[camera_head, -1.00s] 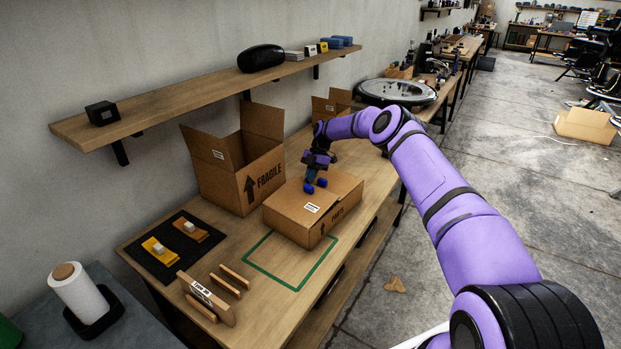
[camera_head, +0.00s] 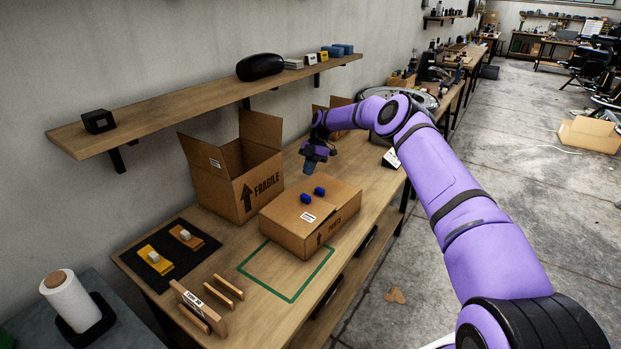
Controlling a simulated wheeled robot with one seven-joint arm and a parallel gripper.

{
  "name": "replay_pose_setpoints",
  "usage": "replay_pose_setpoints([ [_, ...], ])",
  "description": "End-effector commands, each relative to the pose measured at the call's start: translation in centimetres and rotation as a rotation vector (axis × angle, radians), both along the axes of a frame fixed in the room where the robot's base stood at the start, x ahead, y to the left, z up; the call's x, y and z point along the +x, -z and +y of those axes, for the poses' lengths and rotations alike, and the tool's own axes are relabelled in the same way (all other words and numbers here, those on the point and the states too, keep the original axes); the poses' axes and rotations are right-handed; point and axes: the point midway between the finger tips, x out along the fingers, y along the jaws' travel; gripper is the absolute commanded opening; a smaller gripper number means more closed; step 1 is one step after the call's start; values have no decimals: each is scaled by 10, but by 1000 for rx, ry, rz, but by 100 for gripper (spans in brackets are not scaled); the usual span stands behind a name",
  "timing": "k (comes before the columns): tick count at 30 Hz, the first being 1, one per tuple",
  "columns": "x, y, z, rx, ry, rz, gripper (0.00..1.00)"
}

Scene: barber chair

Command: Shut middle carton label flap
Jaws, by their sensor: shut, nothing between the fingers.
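The middle carton (camera_head: 318,228) is a low brown box marked PARTS on the bench. Its top flaps lie about flat, and the white label (camera_head: 307,217) is on the near-left part of the top. Whether the label flap is fully flush I cannot tell.
A taller FRAGILE carton (camera_head: 237,187) stands open on the left, and another open carton (camera_head: 330,122) is behind my arm. A green outlined square (camera_head: 287,298) in front is clear. Wooden holders (camera_head: 200,303) and a black mat (camera_head: 150,275) lie front left. A shelf (camera_head: 190,104) runs above.

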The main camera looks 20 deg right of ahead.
Motion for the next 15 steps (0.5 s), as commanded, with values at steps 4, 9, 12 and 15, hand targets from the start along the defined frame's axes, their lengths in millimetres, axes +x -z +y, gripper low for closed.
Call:
replay_pose_setpoints([
  [4,9,-21,-13,0,2,-3,0],
  [9,18,-44,-29,1,2,-5,0],
  [12,21,-52,-34,1,1,-3,0],
  [15,24,-58,-38,1,0,-2,0],
])
